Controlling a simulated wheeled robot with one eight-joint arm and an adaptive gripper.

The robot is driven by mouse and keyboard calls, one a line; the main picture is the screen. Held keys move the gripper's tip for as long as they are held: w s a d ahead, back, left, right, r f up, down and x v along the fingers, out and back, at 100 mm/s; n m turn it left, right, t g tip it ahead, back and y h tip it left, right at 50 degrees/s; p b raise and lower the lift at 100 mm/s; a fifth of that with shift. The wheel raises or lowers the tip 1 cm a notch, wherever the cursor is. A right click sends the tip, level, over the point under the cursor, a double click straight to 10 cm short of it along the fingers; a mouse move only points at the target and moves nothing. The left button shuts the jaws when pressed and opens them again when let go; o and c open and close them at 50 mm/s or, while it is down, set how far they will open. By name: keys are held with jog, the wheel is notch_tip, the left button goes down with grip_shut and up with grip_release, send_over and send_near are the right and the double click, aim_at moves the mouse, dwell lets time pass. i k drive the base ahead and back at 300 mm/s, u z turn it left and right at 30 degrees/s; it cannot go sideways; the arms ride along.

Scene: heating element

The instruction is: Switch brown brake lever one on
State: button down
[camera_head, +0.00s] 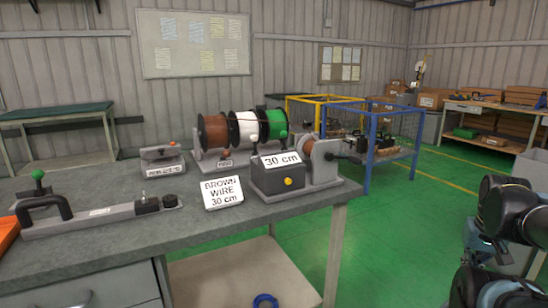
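A spool of brown wire (214,134) stands in a rack on the grey workbench, left of a white spool (243,128) and a green spool (273,124). Small pale and reddish knobs show at the rack's front, one (226,153) below the brown spool and another (254,135) before the white one. They are too small to tell which is brown brake lever one or how it is set. My arm's dark joints show at the right edge, over the floor and away from the bench; my gripper is not in view.
Before the rack stand a "BROWN WIRE 30 cm" sign (222,192) and a "30 cm" box (278,176) with a yellow button and a reel (320,162). A clamp-like tool (100,214) lies at left. Green floor (410,240) is open right of the bench.

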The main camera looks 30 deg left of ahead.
aim_at(226, 153)
jog(key=z, duration=1)
jog(key=k, duration=1.25)
jog(key=u, duration=2.2)
